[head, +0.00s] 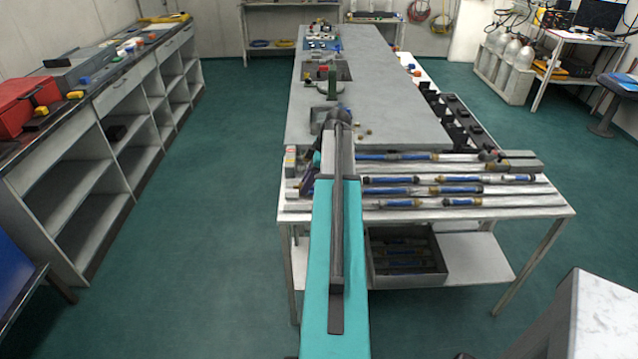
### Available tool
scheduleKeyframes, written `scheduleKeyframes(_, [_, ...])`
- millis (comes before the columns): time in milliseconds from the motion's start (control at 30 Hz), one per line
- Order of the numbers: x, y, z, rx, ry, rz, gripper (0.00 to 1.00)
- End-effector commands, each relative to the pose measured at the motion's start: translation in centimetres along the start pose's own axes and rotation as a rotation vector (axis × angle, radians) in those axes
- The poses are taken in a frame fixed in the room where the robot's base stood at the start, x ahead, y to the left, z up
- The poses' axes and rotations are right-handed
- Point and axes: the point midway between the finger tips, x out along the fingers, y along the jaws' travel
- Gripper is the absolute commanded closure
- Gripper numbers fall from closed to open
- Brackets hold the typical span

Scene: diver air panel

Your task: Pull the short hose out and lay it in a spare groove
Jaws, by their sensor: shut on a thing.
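Several blue-and-silver hoses lie side by side, running left to right in the grooves of a pale rack (540,198) on the near end of the table. One hose (395,157) is in the farthest row. Others lie nearer, among them one at the right (505,178) and shorter-looking blue pieces in the middle rows (460,190). I cannot tell which one is the short hose or which groove is spare. My teal arm reaches forward over the rack's left part and hides it. My gripper's fingers are hidden behind the arm, along with anything in them.
A long grey workbench (378,75) extends away behind the rack. Black holders (455,115) line its right side. A dark crate (405,280) with hoses stands on the shelf below. Cabinets (75,175) with a red case (22,98) stand left. The green floor is clear between them.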

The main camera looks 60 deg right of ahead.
Motion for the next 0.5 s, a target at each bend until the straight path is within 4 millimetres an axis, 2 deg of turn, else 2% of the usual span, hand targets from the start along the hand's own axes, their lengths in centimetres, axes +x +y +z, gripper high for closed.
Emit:
scheduleKeyframes(33, [-0.3, 0.4, 1.3, -0.005, 0.001, -0.003, 1.00])
scheduleKeyframes(100, [-0.5, 0.5, 2.5, -0.017, 0.001, -0.008, 1.00])
scheduleKeyframes(200, [-0.7, 0.6, 3.6, -0.027, 0.000, -0.012, 1.00])
scheduleKeyframes(500, [-0.7, 0.6, 4.0, -0.033, 0.000, -0.013, 1.00])
